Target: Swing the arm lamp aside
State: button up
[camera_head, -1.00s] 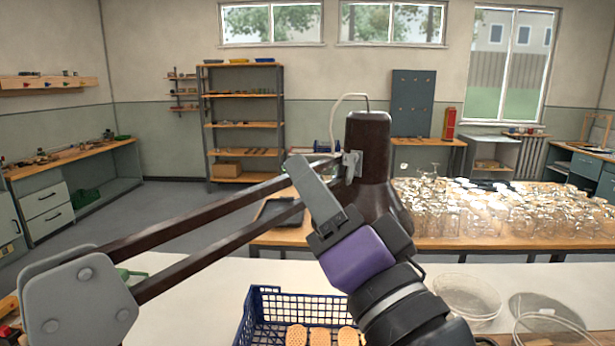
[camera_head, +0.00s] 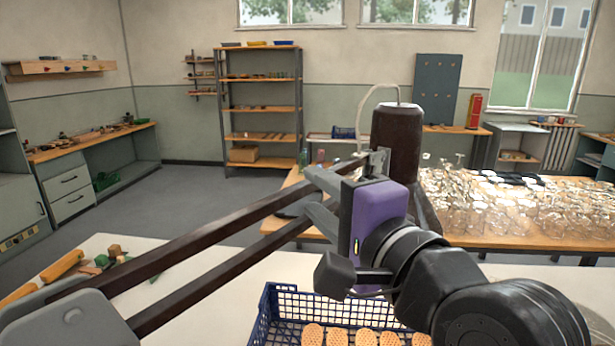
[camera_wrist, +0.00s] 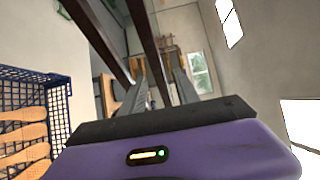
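The arm lamp has a dark brown lamp head (camera_head: 397,135) and two parallel dark bars (camera_head: 195,258) running down to a grey joint plate (camera_head: 65,322) at lower left. My gripper (camera_head: 306,188), with a purple body, is at the bars close to the lamp head. Its two grey fingers are apart. In the wrist view my gripper (camera_wrist: 167,78) points along the view, and one dark bar (camera_wrist: 146,38) runs down between the fingers. The other bar (camera_wrist: 95,38) passes left of them. I cannot tell whether a finger touches a bar.
A blue crate (camera_head: 268,318) holding orange-brown perforated brush blocks (camera_head: 338,337) stands on the pale worktop (camera_head: 215,300) below my arm. Behind the lamp, a wooden table (camera_head: 478,240) is crowded with glassware. Small wooden and green items (camera_head: 113,252) lie at the worktop's left.

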aim_at(309, 190)
jog(key=shift+x, duration=1.85)
jog(key=shift+f, duration=0.1)
grip_shut()
